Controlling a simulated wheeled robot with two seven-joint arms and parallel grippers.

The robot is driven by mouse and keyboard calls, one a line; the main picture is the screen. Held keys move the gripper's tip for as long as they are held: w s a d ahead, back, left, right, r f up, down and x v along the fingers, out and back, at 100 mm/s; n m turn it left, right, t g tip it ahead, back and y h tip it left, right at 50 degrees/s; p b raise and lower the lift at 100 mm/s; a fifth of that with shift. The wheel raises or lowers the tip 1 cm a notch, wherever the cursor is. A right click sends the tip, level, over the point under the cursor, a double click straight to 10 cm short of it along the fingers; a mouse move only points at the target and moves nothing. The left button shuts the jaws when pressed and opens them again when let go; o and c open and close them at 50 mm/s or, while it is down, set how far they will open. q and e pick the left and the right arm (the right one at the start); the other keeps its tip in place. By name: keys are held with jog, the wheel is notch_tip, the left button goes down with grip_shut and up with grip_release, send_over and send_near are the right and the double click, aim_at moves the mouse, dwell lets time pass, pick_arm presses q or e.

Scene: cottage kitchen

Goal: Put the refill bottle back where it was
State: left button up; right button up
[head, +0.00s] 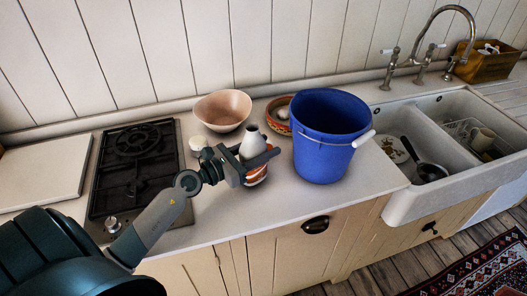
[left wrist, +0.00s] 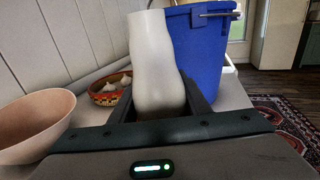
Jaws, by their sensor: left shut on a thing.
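The white refill bottle (head: 252,142) is upright between the fingers of my left gripper (head: 259,160), which is shut on it above the counter. In the left wrist view the bottle (left wrist: 156,60) stands between the two dark fingers. A red, orange and white patterned part (head: 257,176) shows just below the fingers. I cannot tell if it belongs to the bottle or is a separate thing, nor whether the bottle touches the counter. My right gripper is not in view.
A blue bucket (head: 324,148) stands close right of the bottle. A pink bowl (head: 222,109), a small white cup (head: 198,143) and a patterned bowl (head: 275,117) with white bulbs sit behind. The hob (head: 139,146) is left, the sink (head: 402,205) right. The counter's front strip (head: 300,205) is clear.

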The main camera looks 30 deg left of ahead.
pick_arm(q)
jog(key=shift+f, duration=0.45)
jog(key=shift+f, duration=0.15)
jog(key=o, duration=1.3)
